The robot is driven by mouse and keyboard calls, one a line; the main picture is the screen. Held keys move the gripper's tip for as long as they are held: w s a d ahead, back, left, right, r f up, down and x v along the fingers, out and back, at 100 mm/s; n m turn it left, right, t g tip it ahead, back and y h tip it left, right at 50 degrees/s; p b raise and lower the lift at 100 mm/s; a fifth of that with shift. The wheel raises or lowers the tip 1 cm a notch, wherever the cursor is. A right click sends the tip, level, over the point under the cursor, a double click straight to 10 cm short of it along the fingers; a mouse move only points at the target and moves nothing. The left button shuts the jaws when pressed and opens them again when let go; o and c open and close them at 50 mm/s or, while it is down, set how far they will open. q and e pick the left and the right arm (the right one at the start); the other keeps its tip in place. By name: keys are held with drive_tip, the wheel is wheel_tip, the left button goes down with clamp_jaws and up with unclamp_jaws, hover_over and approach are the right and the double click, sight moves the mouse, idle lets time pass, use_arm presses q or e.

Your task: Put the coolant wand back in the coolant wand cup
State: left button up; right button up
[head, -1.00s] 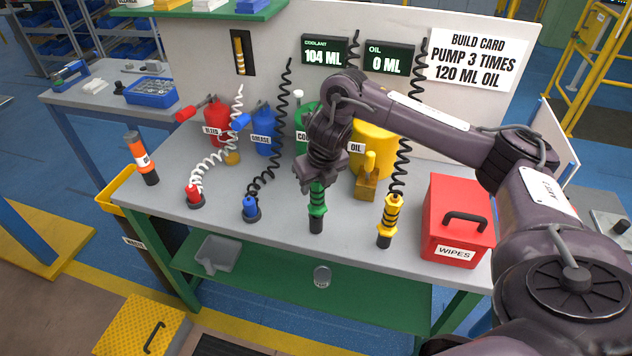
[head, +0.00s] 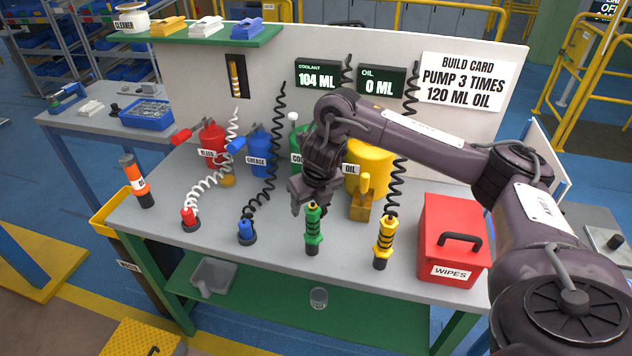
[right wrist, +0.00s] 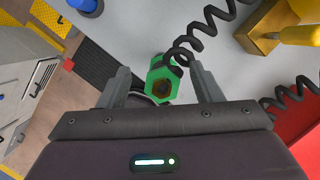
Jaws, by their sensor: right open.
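The green coolant wand (head: 313,228) stands upright near the front edge of the bench. Its lower end is in a short black cup (head: 312,248). My right gripper (head: 304,205) is open, just above and behind the wand's top, and holds nothing. In the right wrist view the wand's green hexagonal top (right wrist: 158,88) shows between and beyond the two spread fingers (right wrist: 160,72). A black coiled hose (right wrist: 190,45) passes close by it. My left gripper is out of view.
The yellow oil wand (head: 385,238) and red wipes box (head: 436,222) stand to the right. The blue wand (head: 246,230) and red wand (head: 189,216) stand to the left. A green coolant container (head: 297,143) and yellow oil container (head: 372,160) are behind.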

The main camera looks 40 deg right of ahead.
drive_tip(key=p+v, duration=0.5)
drive_tip(key=v, duration=0.6)
drive_tip(key=shift+s, duration=0.1)
